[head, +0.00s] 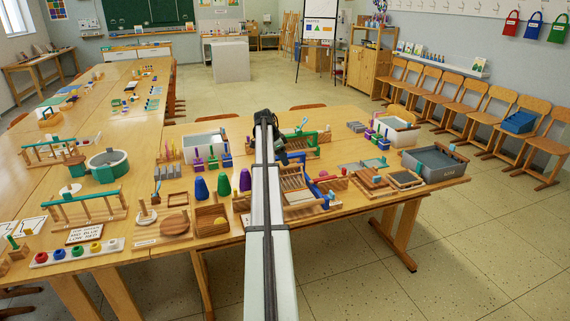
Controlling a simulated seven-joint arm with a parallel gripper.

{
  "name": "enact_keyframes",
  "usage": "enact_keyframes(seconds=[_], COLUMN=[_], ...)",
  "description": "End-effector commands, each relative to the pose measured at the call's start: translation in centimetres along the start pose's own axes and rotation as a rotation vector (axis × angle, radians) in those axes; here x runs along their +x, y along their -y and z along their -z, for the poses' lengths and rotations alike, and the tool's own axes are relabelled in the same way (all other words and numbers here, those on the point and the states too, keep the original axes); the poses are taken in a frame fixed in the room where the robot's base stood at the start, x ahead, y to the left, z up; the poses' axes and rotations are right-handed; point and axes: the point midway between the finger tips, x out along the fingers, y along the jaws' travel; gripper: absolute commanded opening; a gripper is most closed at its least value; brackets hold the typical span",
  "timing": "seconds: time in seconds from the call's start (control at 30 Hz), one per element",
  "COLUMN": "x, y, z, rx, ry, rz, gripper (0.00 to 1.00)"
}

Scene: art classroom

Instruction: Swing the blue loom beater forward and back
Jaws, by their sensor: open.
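A small wooden loom (297,184) stands on the table near its front edge, partly hidden behind my arm. A blue piece (319,191), which looks like the loom beater, shows at the loom's right side. It is too small to tell its exact tilt. My gripper (284,157) is above the table, behind the loom as seen from here and apart from the blue piece. It is small and dark in this view. It is open, and I see nothing held in it.
A green-barred wooden frame (308,140) stands close behind my gripper. Purple, green and blue cones (223,184) stand left of my arm. Wooden trays (371,181) and a grey bin (434,163) lie to the right. The floor beyond the table's right edge is clear.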

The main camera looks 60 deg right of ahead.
Motion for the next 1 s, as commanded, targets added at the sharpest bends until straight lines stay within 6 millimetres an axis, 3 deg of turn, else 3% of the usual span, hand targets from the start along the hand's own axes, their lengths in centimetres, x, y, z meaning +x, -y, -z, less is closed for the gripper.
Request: enact_keyframes(seconds=[0.2,0.5,0.7,1.0], x=[-4.6,-8.9,-10.1,-10.2], y=[0.1,0.1,0.0,0.0], z=[0.0,0.0,-0.1,-0.1], rx=[0.0,0.0,0.0,0.0], ry=[-0.001,0.0,0.0,0.0], rz=[0.002,0.001,0.001,0.0], gripper=[0.42,0.42,0.42,0.42])
